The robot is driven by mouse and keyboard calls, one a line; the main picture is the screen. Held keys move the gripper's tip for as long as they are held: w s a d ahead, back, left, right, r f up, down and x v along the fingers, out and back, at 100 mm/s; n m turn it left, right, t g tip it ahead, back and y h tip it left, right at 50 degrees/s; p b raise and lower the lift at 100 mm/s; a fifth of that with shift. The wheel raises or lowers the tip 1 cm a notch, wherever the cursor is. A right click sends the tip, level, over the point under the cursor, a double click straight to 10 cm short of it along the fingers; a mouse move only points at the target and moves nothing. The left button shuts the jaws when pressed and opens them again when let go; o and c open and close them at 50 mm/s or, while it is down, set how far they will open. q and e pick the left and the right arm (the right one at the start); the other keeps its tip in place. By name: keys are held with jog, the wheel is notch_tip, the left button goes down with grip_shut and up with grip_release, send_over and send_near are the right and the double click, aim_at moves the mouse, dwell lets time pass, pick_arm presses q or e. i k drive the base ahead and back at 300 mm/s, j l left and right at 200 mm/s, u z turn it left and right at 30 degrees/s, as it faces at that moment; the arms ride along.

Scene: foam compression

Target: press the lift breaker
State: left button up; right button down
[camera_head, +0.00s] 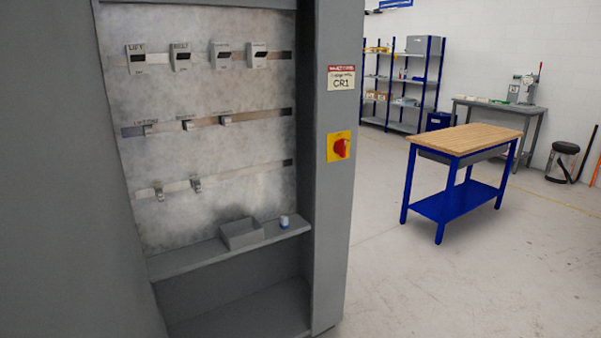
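The lift breaker (137,58) is a small light grey block with a dark window. It is the leftmost in the top row inside the open grey cabinet (335,220), under a label that reads LIFT. Similar breakers sit to its right: one (181,57) whose label I cannot read surely, then a third (222,55) and another (257,56) with labels too small to read. Neither of my grippers is in view, and nothing touches the lift breaker.
Lower rails carry small clips (187,125). A cabinet shelf (180,260) holds a grey tray (228,241) and a small white-and-blue item (284,222). A red rotary switch (341,149) is on the cabinet's right side. A wood-topped blue workbench (468,138) stands right; floor between is clear.

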aim_at(141, 58)
jog(key=k+j, duration=0.2)
jog(key=j, duration=0.2)
jog(key=k+j+u, duration=0.1)
jog(key=j, duration=0.25)
jog(key=k+j, duration=0.25)
jog(key=j, duration=0.15)
jog(key=k+j, duration=0.2)
jog(key=j, duration=0.2)
jog(key=k+j+u, duration=0.1)
jog(key=j, duration=0.25)
jog(key=l+u, duration=0.25)
jog(key=l, duration=0.45)
jog(key=l+u, duration=0.25)
jog(key=l, duration=0.5)
jog(key=i+l+u, duration=0.2)
jog(key=l, duration=0.35)
jog(key=i+l+u, duration=0.35)
jog(key=l, duration=0.3)
jog(key=i+l+u, duration=0.2)
jog(key=l, duration=0.15)
jog(key=i+l+u, duration=0.3)
jog(key=i, duration=0.2)
jog(key=j, duration=0.05)
